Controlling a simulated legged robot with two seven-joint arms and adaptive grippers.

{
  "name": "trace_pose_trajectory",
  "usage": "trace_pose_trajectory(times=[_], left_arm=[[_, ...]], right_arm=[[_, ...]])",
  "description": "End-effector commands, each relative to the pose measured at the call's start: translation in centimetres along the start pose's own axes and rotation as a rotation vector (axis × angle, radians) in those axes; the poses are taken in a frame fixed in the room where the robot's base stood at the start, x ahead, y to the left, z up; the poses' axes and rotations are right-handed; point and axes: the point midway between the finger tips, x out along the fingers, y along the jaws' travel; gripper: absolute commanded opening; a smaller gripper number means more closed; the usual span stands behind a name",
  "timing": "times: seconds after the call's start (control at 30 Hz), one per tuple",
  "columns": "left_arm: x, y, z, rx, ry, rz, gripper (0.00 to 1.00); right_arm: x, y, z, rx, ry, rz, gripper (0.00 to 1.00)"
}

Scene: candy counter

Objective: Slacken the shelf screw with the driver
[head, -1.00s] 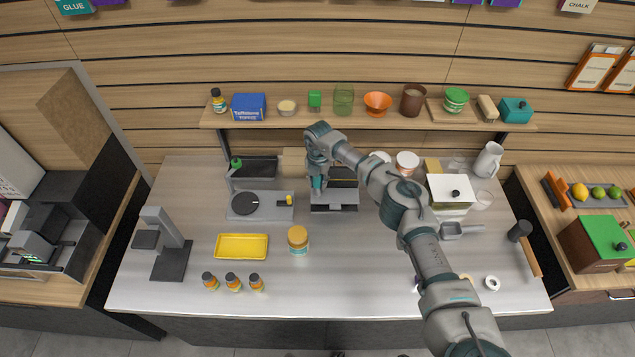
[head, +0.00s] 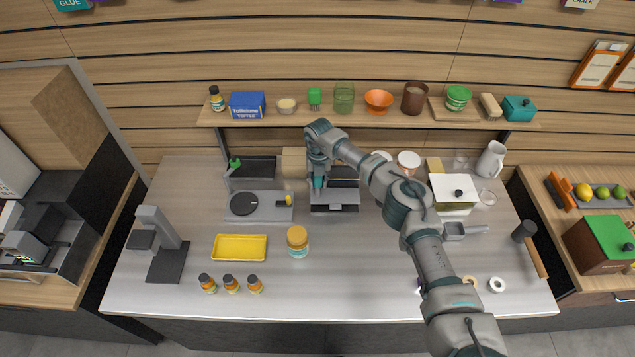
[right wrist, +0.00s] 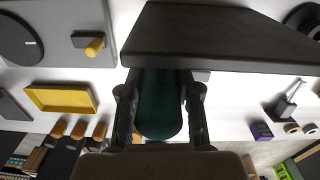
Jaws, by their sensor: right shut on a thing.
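My right gripper (head: 318,186) points down over the dark grey fixture (head: 334,207) at the back middle of the counter. It is shut on a teal-handled driver (head: 318,183). In the right wrist view the driver's dark green handle (right wrist: 160,105) lies between the two fingers (right wrist: 160,112). A dark grey slab (right wrist: 220,40) fills the upper part of that view, close beyond the handle. I cannot make out the shelf screw or the driver's tip; the gripper and handle cover that spot. My left gripper is not in view.
A grey unit with a black disc (head: 244,204) and yellow knob (head: 288,200) stands left of the fixture. A yellow tray (head: 240,248), an orange-lidded jar (head: 298,242) and small bottles stand in front. A loaded wall shelf (head: 370,117) runs behind. The front middle counter is clear.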

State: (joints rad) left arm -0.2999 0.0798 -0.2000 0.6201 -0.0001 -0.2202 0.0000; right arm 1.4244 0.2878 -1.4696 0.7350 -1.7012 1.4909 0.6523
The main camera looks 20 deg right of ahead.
Motion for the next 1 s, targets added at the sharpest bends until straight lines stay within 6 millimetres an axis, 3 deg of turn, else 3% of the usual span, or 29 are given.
trace_pose_trajectory(times=[0.77,1.0], left_arm=[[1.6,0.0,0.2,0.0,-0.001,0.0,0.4],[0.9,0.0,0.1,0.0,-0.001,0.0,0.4]], right_arm=[[0.0,0.0,0.0,-0.277,0.004,0.002,0.0],[-0.2,0.0,0.0,-0.209,0.002,0.002,0.0]])
